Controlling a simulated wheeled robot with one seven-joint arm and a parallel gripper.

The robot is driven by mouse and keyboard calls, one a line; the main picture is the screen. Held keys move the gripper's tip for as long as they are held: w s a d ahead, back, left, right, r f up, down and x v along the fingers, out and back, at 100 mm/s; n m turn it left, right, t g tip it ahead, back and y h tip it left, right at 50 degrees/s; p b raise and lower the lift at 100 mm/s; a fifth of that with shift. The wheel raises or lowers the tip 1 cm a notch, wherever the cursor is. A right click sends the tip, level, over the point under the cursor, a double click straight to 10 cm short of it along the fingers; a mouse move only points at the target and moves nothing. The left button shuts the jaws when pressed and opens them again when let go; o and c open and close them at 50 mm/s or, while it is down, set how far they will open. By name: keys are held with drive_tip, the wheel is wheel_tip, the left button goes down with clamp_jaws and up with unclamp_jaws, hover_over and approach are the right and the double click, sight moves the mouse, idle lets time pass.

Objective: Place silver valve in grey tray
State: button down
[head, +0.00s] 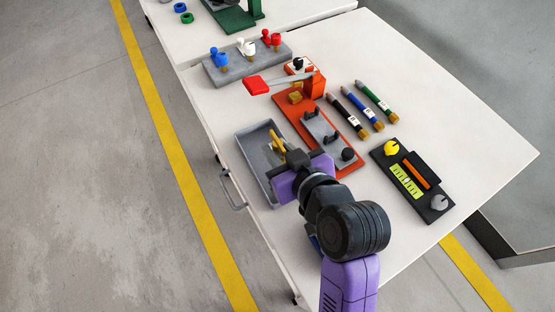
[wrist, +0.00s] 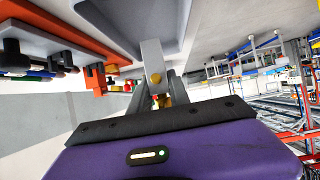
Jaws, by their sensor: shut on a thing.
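The grey tray (head: 247,152) lies at the left front edge of the white table. My gripper (head: 280,146) is over the tray's right side, pointing in across it. In the wrist view my gripper (wrist: 158,98) is shut on a small grey piece with brass-coloured parts, which I take as the silver valve (wrist: 152,56). It is mostly hidden by the gripper in the head view, where a yellow-gold part shows by the fingers. The tray's underside or wall (wrist: 110,12) shows close beyond it in the wrist view. I cannot tell whether the valve touches the tray.
An orange fixture (head: 345,158) with a red-handled lever (head: 257,86) stands right of the tray. A grey rack (head: 245,64) holds blue, white and red valves behind. Several marker-like tools (head: 362,112) and a black panel (head: 415,180) lie to the right. The tray's visible floor looks empty.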

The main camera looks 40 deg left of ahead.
drive_tip(key=shift+f, duration=2.35)
drive_tip(key=shift+b, duration=0.3)
drive_tip(key=shift+f, duration=0.2)
drive_tip(key=c, duration=1.2)
unclamp_jaws()
drive_tip(key=shift+c, duration=0.2)
drive_tip(key=shift+r, duration=0.25)
drive_tip(key=v, duration=1.2)
drive_tip(key=shift+p, duration=0.35)
